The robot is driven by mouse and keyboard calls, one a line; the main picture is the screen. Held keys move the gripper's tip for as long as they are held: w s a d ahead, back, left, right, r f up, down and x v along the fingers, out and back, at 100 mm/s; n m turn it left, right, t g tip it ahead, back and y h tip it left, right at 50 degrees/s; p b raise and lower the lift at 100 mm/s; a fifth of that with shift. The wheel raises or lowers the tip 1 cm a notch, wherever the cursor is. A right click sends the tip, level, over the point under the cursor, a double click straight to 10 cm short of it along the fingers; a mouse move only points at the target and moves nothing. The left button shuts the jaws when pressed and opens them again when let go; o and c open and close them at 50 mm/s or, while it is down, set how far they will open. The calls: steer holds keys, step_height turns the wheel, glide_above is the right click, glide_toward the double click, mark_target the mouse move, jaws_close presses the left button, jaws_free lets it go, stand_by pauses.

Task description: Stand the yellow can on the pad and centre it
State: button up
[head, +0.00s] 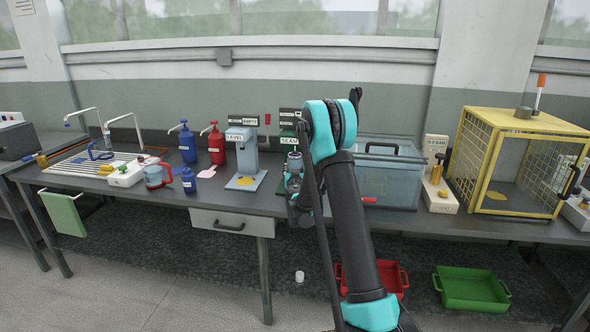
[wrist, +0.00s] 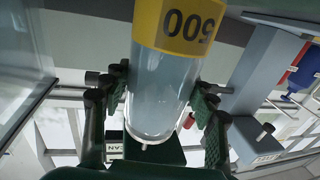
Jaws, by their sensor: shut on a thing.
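In the wrist view, the can (wrist: 185,25) has a yellow band marked 500 and a clear, pale grey body with a rounded end. My gripper (wrist: 162,88) has its green fingers on both sides of the pale body, shut on it. In the head view, my gripper (head: 297,190) is over the bench in front of the green SEAM machine (head: 289,142); my arm hides much of both, and I cannot make out the can there. A yellow round pad (head: 246,181) lies on the LEVEL stand's blue base (head: 258,176). Another yellow patch (head: 495,195) lies inside the cage. Any pad at the SEAM machine is hidden.
The LEVEL stand (head: 241,138) is left of my gripper. A clear lidded tank (head: 385,175) is close on the right, then the yellow cage (head: 470,150). Bare bench lies before the LEVEL base.

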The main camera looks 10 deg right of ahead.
steer(key=o, duration=1.7)
steer(key=shift+f, duration=0.1)
steer(key=s+a, duration=0.1)
steer(key=s, duration=1.1)
steer(key=s+d+r+m+g+h, duration=0.1)
steer(key=s+d+g+h, duration=0.1)
steer(key=s+d+g, duration=0.5)
steer(key=s+d+r+m+h, duration=0.15)
steer(key=s+d, duration=0.35)
steer(key=s, duration=0.6)
steer(key=s+a+f+n+g+y, duration=0.1)
steer(key=s+a+f+g+y, duration=0.1)
steer(key=s, duration=0.6)
steer(key=s+a+f+n+g+y, duration=0.1)
steer(key=s+f, duration=0.3)
steer(key=s, duration=0.5)
steer(key=s+a+f+n+g+y, duration=0.2)
steer(key=s+a+f+g, duration=0.1)
steer(key=s, duration=0.5)
steer(key=shift+s+a+f+g+y, duration=0.3)
steer(key=shift+s+a+y, duration=0.1)
steer(key=shift+a, duration=0.1)
